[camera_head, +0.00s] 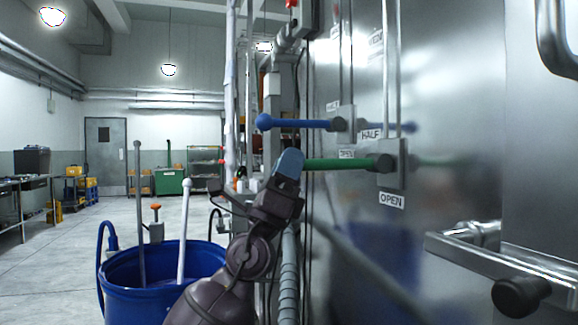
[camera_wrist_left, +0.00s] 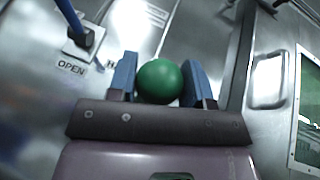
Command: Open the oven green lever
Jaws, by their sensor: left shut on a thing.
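The green lever (camera_head: 340,164) sticks out level to the left from its pivot plate on the steel oven wall, just above an OPEN label (camera_head: 391,200). My left gripper (camera_head: 289,164) is at the lever's outer end and hides its tip in the head view. In the left wrist view the lever's round green knob (camera_wrist_left: 160,82) sits between the two blue fingers of the left gripper (camera_wrist_left: 158,80), which is shut on it. My right gripper is not in view.
A blue lever (camera_head: 300,124) runs level just above the green one. A steel door handle (camera_head: 505,265) juts out at the lower right. A blue barrel (camera_head: 150,285) with rods stands at the lower left. The floor further left is mostly clear.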

